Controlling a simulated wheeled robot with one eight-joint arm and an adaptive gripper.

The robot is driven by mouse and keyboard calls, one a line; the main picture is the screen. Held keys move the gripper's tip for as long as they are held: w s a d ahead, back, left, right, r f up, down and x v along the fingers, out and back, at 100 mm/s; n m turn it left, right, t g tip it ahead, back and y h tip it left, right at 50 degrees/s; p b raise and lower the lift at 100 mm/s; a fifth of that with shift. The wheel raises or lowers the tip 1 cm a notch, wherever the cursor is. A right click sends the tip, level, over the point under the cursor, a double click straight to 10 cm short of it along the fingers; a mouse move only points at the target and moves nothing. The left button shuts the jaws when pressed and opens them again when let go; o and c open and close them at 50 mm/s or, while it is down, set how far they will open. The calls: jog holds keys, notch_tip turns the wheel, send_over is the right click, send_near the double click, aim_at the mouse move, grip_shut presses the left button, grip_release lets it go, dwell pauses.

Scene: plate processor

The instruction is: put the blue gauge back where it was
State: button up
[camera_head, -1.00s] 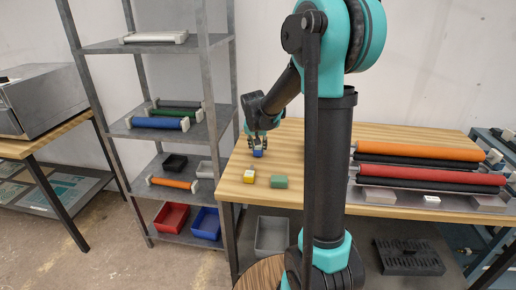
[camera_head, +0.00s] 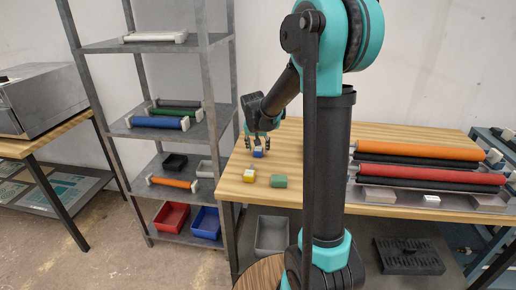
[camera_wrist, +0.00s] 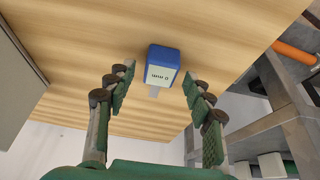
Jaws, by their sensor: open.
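The blue gauge (camera_head: 258,153) is a small blue block with a pale face, standing on the wooden table (camera_head: 320,160) near its left end. In the wrist view the gauge (camera_wrist: 163,66) shows its white marked label, just beyond my fingertips. My gripper (camera_head: 257,143) is right above the gauge in the head view. In the wrist view my gripper (camera_wrist: 158,78) is open, its two green fingers spread to either side of the gauge with a gap on both sides. The gauge looks free of the fingers.
A yellow block (camera_head: 249,175) and a green block (camera_head: 279,181) lie nearer the table's front edge. A machine with orange and red rollers (camera_head: 430,175) fills the table's right part. A metal shelf (camera_head: 205,100) with rollers and bins stands close to the left.

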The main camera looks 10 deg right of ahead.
jog(key=v, duration=1.2)
dwell(1.0)
